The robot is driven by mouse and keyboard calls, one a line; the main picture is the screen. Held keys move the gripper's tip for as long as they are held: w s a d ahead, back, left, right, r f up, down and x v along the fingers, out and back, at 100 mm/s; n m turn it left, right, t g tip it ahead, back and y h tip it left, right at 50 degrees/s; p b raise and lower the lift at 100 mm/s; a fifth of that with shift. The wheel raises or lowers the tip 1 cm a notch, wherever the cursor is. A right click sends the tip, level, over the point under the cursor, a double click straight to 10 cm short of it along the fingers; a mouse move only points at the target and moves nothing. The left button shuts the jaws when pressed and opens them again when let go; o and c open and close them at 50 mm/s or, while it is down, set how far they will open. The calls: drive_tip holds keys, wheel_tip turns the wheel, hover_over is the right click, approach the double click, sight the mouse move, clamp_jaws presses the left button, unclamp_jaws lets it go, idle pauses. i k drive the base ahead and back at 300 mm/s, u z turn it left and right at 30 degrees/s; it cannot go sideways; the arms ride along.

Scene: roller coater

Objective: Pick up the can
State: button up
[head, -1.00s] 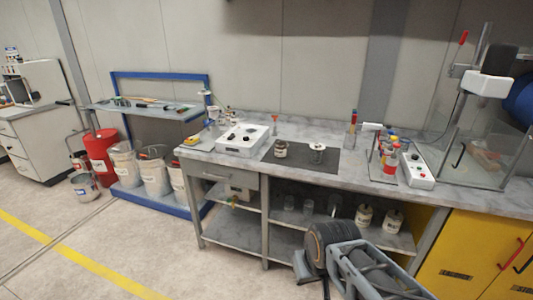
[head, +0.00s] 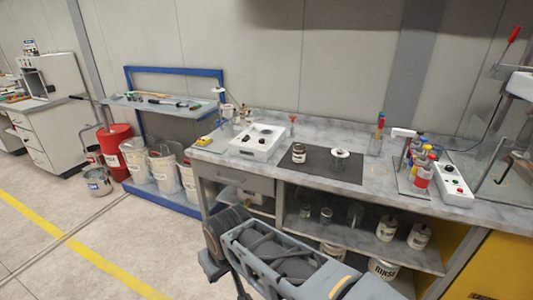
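A small dark can with a pale label (head: 298,153) stands upright on the dark mat (head: 335,168) on the grey worktop. Two white labelled cans, one on the left (head: 387,228) and one on the right (head: 419,236), stand on the shelf under the worktop. My gripper (head: 212,266) is low in front of the bench, left of these shelf cans and below the worktop. It is small and partly hidden by my arm, so I cannot tell whether its fingers are open. It touches no can that I can see.
A glass vessel with a white top (head: 340,154) stands right of the dark can. A white control box (head: 257,142) is left of the mat. Coloured bottles (head: 417,165) crowd the right side. Glass jars (head: 326,214) stand on the shelf.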

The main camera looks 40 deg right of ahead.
sight(299, 155)
drive_tip(key=z, duration=0.05)
drive_tip(key=i, duration=0.8)
drive_tip(key=z, duration=0.8)
drive_tip(key=i, duration=0.4)
drive_tip(key=z, duration=0.3)
